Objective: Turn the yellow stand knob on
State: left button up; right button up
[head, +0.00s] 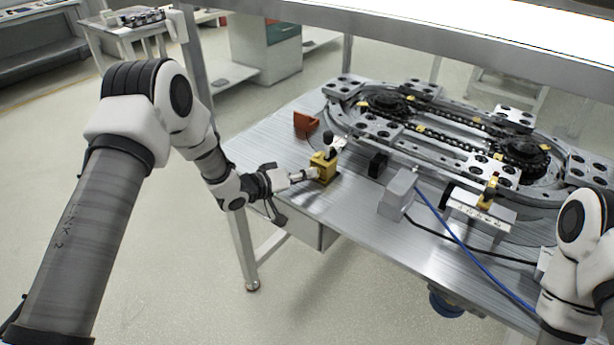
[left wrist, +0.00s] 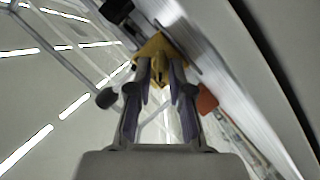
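The yellow stand (head: 323,168) is a small block on the left front part of the metal table, with black and grey parts on top. My left gripper (head: 302,176) is at its left side, with the fingertips very close to it or touching it. In the left wrist view the yellow stand (left wrist: 160,47) lies just past the fingertips of my left gripper (left wrist: 161,64). The two fingers are apart, with a gap between them. The knob does not show clearly; the fingers hide part of the stand's near side. My right gripper is out of view.
An orange-brown wedge (head: 306,124) stands behind the yellow stand. A small black block (head: 377,165) and a grey box (head: 398,194) are to its right. The oval ring track (head: 450,135) fills the back of the table. A blue cable (head: 455,238) crosses the front right.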

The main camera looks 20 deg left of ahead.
pick_arm(q)
jog(key=shift+w+d+f, duration=0.1)
jog(key=shift+w+d, duration=0.1)
jog(key=shift+w, duration=0.1)
grip_shut()
